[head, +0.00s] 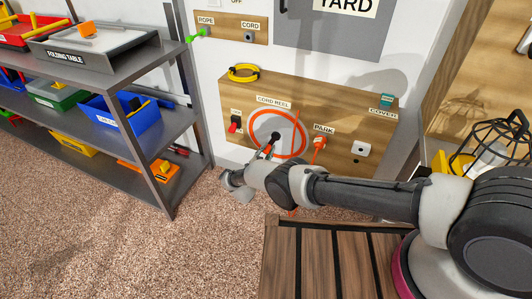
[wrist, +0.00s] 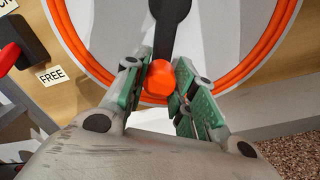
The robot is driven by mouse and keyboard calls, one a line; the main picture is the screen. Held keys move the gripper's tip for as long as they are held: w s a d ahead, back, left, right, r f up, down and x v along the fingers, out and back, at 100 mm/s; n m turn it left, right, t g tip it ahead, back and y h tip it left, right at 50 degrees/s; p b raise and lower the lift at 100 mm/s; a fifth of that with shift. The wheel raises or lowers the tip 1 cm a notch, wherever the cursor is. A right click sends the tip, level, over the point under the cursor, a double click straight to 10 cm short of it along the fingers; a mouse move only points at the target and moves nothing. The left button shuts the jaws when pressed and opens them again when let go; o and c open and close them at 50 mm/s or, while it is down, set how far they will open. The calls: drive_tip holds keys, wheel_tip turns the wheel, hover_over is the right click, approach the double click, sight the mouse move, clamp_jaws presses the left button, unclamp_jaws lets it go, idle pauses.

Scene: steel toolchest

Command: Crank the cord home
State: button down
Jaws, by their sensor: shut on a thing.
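The cord reel (head: 252,121) is a white disc ringed by orange cord, mounted on a wooden wall board under a CORD REEL label. Its cord ring (wrist: 75,45) fills the upper part of the wrist view. A dark crank arm (wrist: 170,15) runs down the reel face to an orange knob (wrist: 160,75). My gripper (wrist: 161,83) is shut on the orange knob, its green-padded fingers on either side of it. In the head view my gripper (head: 272,146) is at the lower part of the reel and hides the knob partly. An orange cord plug (head: 319,143) sits under the PARK label.
A red-handled lever (head: 235,124) is left of the reel, near a FREE label (wrist: 52,75). A white socket (head: 360,148) is at right. A shelf rack (head: 165,150) stands left; a slatted wooden surface (head: 325,262) lies below my arm.

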drive_tip(key=shift+r, duration=0.1)
drive_tip(key=c, duration=1.1)
unclamp_jaws()
drive_tip(key=shift+c, duration=0.2)
drive_tip(key=shift+d, duration=0.1)
